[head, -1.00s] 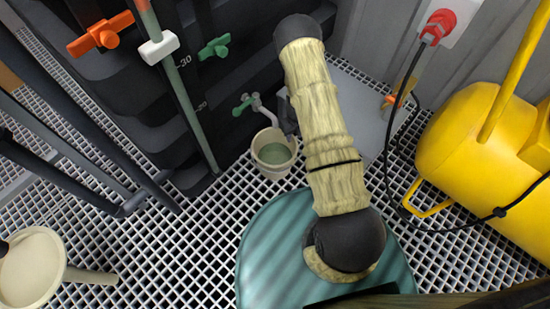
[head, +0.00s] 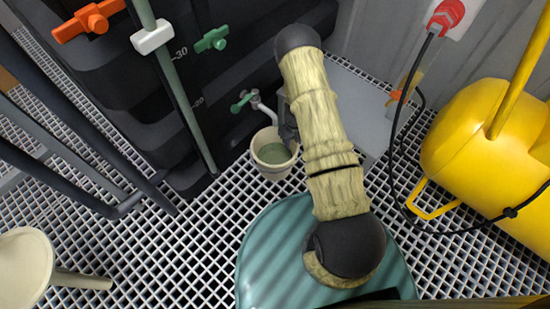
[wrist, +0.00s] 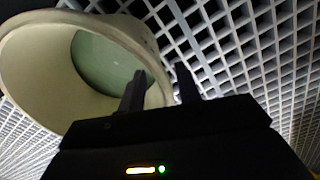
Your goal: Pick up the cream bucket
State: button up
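The cream bucket (head: 272,168) stands upright on the white floor grating under a small green-handled tap, with greenish liquid inside. In the wrist view the bucket (wrist: 40,60) fills the upper left. My gripper (wrist: 160,72) is at the bucket's rim, one finger over the inside and the other outside, with the wall between them. The fingers are apart, and a small gap shows between the wall and the outer finger. In the head view my gripper (head: 288,122) is mostly hidden behind my forearm, at the bucket's right edge.
The green tap (head: 243,101) is just above and left of the bucket, on a dark tank (head: 130,75). A yellow machine (head: 480,150) and its black cable lie to the right. A cream round-topped object (head: 25,262) is at lower left. Open grating lies left of the bucket.

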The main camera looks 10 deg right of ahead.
grip_shut()
jog(key=shift+w, duration=0.1)
dwell(1.2)
